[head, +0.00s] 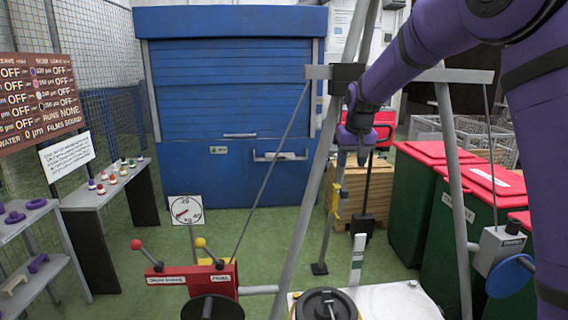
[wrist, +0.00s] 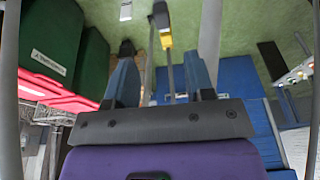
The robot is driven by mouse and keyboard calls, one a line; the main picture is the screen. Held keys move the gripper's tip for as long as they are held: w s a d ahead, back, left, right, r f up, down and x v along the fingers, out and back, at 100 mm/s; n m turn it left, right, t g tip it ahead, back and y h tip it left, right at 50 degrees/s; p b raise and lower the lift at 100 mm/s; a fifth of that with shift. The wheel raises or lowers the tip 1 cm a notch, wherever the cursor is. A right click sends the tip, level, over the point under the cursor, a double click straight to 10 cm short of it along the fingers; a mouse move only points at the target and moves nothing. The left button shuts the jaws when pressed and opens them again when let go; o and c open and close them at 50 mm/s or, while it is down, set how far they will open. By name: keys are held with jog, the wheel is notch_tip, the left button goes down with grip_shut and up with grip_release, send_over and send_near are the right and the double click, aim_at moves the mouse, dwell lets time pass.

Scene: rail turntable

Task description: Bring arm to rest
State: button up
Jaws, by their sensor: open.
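My purple arm reaches in from the upper right in the head view. My gripper (head: 358,148) is at its end, high beside the grey frame leg and below the crossbar. In the wrist view my gripper (wrist: 160,62) shows two blue-grey fingers spread apart. No object is held between them. A thin rod with a yellow and black end (wrist: 163,28) shows beyond the gap; I cannot tell how far away it is.
A grey frame (head: 310,170) with a crossbar (head: 430,75) stands close around my arm. A red lever box (head: 195,280) and a white-topped table (head: 390,303) are in front. Green bins with red lids (head: 483,178) stand right. Green floor (head: 270,225) is open before the blue shutter (head: 230,80).

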jog(key=s+d+r, duration=0.1)
jog(key=s+r, duration=0.2)
jog(key=s, duration=0.4)
jog(key=s+d+r+t, duration=0.1)
jog(key=s+d+r, duration=0.1)
jog(key=s+r, duration=0.35)
jog(key=s+d+r, duration=0.1)
jog(key=s, duration=0.8)
jog(key=s+f+t, duration=0.1)
jog(key=s+f, duration=0.2)
jog(key=s, duration=1.7)
jog(key=shift+s+d, duration=0.3)
